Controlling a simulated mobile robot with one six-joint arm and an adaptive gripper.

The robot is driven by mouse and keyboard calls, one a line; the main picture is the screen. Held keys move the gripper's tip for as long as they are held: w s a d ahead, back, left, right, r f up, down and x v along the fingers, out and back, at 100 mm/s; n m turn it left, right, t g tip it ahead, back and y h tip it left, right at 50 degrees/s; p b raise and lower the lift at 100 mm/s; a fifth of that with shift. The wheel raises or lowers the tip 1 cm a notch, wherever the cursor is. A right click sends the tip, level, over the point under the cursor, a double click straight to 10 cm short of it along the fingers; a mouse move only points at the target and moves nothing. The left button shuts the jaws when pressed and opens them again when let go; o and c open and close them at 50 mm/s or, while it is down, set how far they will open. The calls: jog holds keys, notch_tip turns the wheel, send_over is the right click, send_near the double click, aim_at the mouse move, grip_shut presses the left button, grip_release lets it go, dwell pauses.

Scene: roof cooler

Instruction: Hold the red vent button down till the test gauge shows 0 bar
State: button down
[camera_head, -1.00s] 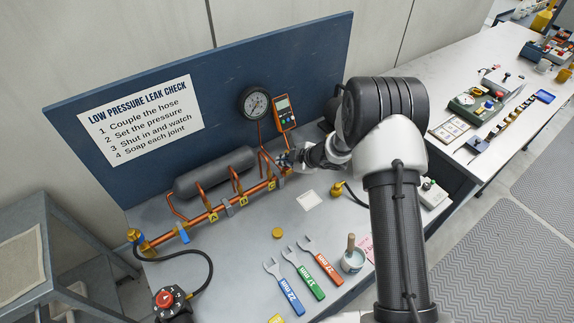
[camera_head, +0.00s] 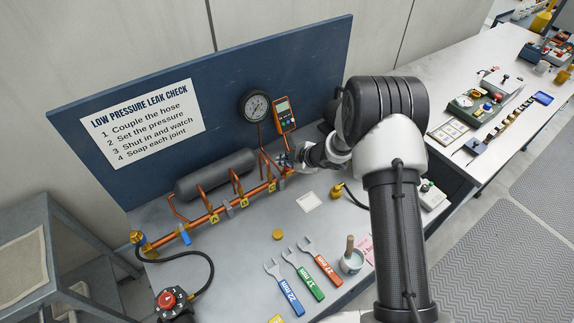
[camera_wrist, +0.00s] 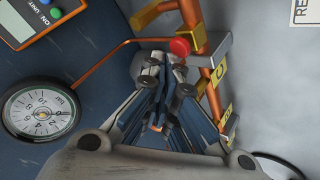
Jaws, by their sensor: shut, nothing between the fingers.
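The red vent button (camera_wrist: 180,47) is a small round red cap beside the orange pipe in the wrist view. My gripper (camera_wrist: 165,62) is shut and empty, its fingertips just beside and below the button in that view. I cannot tell whether they touch it. In the head view my gripper (camera_head: 288,160) is at the right end of the pipe and hides the button. The round white test gauge (camera_head: 256,105) is on the blue back panel. It also shows at the left of the wrist view (camera_wrist: 40,108), but its reading is too small to tell surely.
An orange handheld meter (camera_head: 284,114) is beside the gauge. The orange pipe (camera_head: 200,221) carries several valves, below a dark cylinder (camera_head: 215,175). Wrenches (camera_head: 304,275), a pot with a brush (camera_head: 352,261) and a red knob (camera_head: 167,299) are nearer the front.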

aim_at(286, 169)
jog(key=shift+r, duration=0.3)
notch_tip(286, 169, up, 5)
jog(key=p, duration=0.4)
jog(key=shift+p, duration=0.35)
dwell(1.5)
